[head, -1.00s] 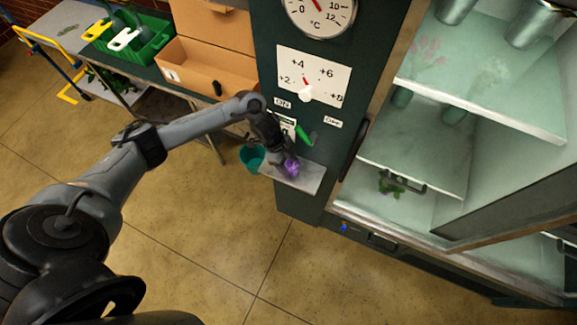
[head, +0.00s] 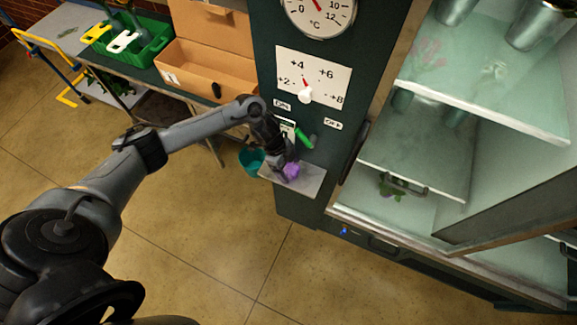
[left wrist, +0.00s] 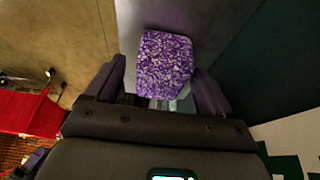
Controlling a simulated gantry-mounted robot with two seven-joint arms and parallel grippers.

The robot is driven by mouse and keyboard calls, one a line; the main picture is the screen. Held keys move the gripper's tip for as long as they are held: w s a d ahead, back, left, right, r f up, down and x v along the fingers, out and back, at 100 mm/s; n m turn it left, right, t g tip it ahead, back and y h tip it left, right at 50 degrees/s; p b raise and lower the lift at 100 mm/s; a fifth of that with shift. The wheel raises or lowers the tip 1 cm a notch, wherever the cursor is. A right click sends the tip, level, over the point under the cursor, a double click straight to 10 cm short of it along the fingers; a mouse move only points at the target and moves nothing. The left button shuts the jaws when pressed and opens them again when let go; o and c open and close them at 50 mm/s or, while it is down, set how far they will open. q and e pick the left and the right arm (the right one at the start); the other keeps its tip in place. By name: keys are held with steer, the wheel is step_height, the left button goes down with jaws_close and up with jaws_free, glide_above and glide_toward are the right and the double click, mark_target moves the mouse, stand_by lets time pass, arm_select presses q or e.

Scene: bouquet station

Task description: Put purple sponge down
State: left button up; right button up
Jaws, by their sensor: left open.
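The purple sponge (head: 291,170) rests on the small grey shelf (head: 309,180) on the front of the dark green cabinet. In the left wrist view the speckled sponge (left wrist: 164,64) lies just ahead of and between the two fingers. My left gripper (head: 283,169) is at the shelf, right by the sponge, and it also shows in the left wrist view (left wrist: 160,92). Its fingers are spread, with a gap visible beside the sponge. In the head view the arm hides part of the sponge's left side. My right gripper is not in view.
A teal bucket (head: 251,159) is just left of the shelf. A green-handled lever (head: 304,138) and a temperature dial (head: 313,77) are above it. The open glass-shelved cooler (head: 420,160) with metal vases is on the right. A cardboard box (head: 205,70) stands at upper left.

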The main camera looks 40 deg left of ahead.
arm_select(q)
steer(key=shift+f+b, duration=0.25)
steer(key=shift+b, duration=0.2)
steer(key=w+v, duration=0.1)
steer(key=v, duration=1)
steer(key=shift+s, duration=0.25)
steer(key=shift+s+a+r, duration=0.1)
steer(key=shift+s+r, duration=0.05)
